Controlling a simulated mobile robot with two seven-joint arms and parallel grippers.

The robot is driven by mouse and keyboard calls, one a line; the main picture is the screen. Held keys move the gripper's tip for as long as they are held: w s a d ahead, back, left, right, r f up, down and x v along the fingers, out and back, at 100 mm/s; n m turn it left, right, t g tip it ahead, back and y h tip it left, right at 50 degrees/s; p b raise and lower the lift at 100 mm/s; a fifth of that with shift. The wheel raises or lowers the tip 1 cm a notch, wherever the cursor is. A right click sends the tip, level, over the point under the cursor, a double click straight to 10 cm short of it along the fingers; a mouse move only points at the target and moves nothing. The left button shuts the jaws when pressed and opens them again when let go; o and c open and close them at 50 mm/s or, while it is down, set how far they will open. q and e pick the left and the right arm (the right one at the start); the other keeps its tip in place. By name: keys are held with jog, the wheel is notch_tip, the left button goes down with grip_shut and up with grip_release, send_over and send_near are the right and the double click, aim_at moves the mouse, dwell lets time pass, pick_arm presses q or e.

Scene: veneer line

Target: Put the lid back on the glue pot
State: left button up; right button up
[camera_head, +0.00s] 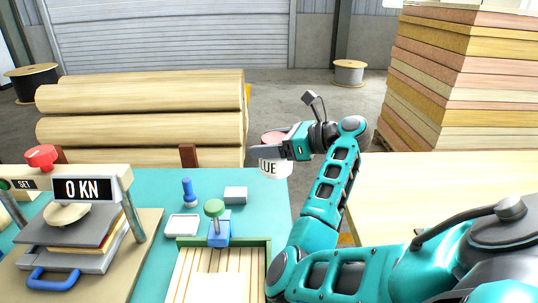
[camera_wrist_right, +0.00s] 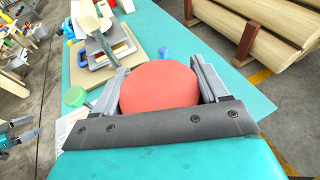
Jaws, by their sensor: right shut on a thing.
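The white glue pot (camera_head: 275,168), with the letters "UE" showing, stands near the right edge of the teal bench. The red lid (camera_head: 273,136) is right above the pot's mouth. My right gripper (camera_head: 270,153) is shut on the lid, one finger crossing in front of the pot's upper part. In the right wrist view the round lid (camera_wrist_right: 160,86) lies between both fingers and hides the pot. I cannot tell whether the lid is seated or just above the rim. A teal and grey part at that view's left edge looks like my left gripper (camera_wrist_right: 28,136); its jaws are unclear.
A press with a 0 KN display (camera_head: 88,189) stands left. Logs (camera_head: 140,130) lie behind; stacked boards (camera_head: 460,75) rise right.

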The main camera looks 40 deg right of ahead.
jog(key=shift+r, duration=0.3)
jog(key=o, duration=0.7)
jog(key=c, duration=0.9)
